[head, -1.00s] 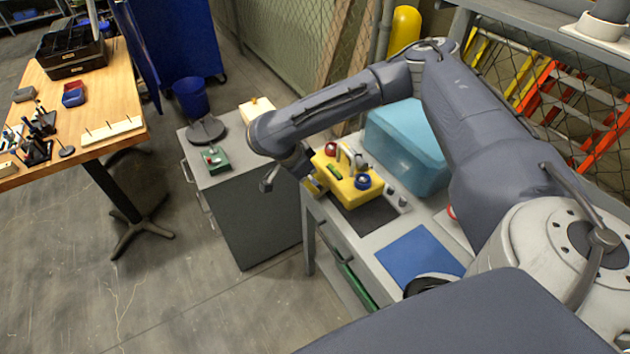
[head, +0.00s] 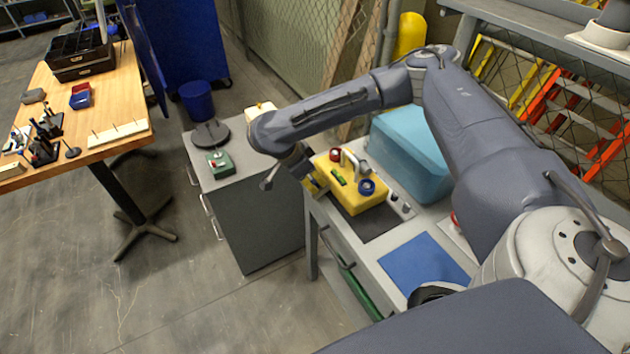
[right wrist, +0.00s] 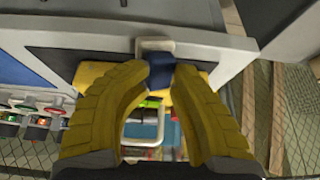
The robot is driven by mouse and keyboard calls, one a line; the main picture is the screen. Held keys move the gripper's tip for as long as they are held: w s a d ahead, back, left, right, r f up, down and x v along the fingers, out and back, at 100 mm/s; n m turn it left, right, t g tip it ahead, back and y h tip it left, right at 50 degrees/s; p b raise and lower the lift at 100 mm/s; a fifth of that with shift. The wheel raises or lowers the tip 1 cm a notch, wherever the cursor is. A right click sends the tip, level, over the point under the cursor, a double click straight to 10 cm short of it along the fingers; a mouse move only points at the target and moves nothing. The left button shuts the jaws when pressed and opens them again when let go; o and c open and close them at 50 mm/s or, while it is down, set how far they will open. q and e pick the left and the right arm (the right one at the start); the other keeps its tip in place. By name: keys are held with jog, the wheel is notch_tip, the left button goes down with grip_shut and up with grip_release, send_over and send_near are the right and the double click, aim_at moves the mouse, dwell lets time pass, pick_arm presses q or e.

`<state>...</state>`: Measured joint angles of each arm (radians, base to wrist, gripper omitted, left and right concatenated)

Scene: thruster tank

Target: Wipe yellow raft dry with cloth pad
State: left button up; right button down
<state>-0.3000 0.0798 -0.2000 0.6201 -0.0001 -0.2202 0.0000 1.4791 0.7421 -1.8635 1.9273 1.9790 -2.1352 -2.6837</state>
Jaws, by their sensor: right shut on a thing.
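The yellow raft (head: 362,197) sits on a dark mat on the grey bench in the head view, with a red ring, a blue ring, a green piece and a pale arch on top. My right gripper (head: 318,186) is at the raft's left end, partly hidden by its own wrist. In the right wrist view its two yellow ribbed fingers (right wrist: 160,85) close on a small dark blue piece (right wrist: 160,70), which looks like the cloth pad. A pale loop stands against it. The raft (right wrist: 95,76) shows behind the fingers. Contact between pad and raft is unclear. My left gripper is out of view.
A blue mat (head: 422,264) lies on the bench in front. A translucent blue bin (head: 410,150) stands behind the raft. A grey cabinet (head: 250,215) with a green box (head: 220,164) is at left, across a narrow gap. A wooden table (head: 105,110) stands further left.

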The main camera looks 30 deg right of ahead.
jog(key=shift+w, duration=0.15)
jog(key=shift+w, duration=0.95)
jog(key=shift+w, duration=0.2)
jog(key=shift+w+d, duration=0.1)
jog(key=shift+w, duration=0.75)
jog(key=shift+s, duration=0.15)
jog(key=shift+s, duration=0.95)
jog(key=shift+s, duration=0.15)
